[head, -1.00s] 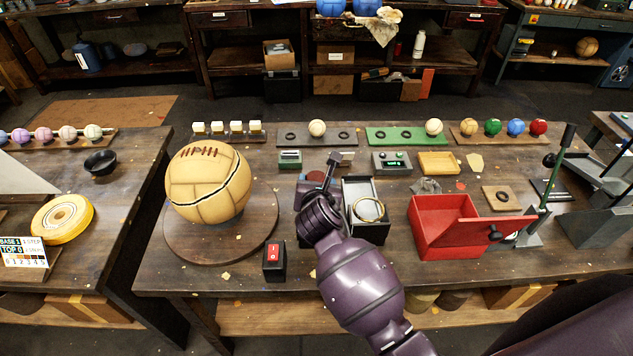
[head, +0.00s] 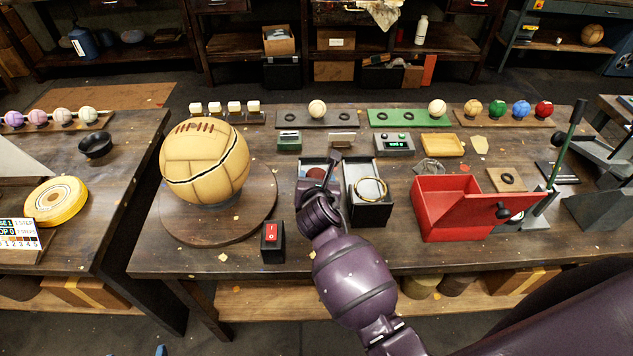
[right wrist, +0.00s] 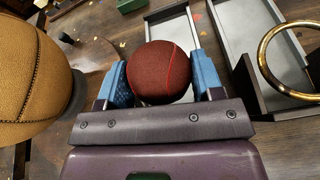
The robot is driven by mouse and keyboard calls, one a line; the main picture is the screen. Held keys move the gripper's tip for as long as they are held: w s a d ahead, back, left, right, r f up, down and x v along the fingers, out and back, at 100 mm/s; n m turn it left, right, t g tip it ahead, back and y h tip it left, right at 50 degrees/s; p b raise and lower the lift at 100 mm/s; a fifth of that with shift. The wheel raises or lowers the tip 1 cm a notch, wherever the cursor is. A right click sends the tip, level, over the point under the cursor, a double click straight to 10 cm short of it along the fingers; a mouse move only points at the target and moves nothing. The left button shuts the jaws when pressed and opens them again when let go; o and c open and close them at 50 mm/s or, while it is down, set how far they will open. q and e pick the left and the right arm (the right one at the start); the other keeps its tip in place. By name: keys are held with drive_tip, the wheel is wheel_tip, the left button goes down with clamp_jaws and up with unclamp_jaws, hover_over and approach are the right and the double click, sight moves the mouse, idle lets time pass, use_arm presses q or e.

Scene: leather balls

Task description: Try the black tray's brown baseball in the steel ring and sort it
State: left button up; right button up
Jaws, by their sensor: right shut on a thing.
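My right gripper (right wrist: 160,82) is shut on a dark brown-red ball (right wrist: 160,72), held between its blue pads. In the head view the gripper (head: 322,176) is over the left one of two open bins (head: 305,186), largely hiding ball and bin. I cannot tell how high the ball is. No plainly steel-coloured ring shows. A brass-coloured ring (head: 370,189) stands at the right bin (head: 372,214), and also shows in the wrist view (right wrist: 262,58). A dark tray (head: 345,123) at the back holds a cream ball (head: 317,109) and empty cups. My left gripper is out of view.
A large tan ball (head: 205,165) on a round board stands left of my right gripper. A red open box (head: 447,212) and a green lever (head: 566,145) are to the right. A red-switch box (head: 272,242) is in front. A green tray (head: 395,119) is behind.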

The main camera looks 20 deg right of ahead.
drive_tip(key=shift+s+f, duration=0.15)
drive_tip(key=shift+f, duration=0.2)
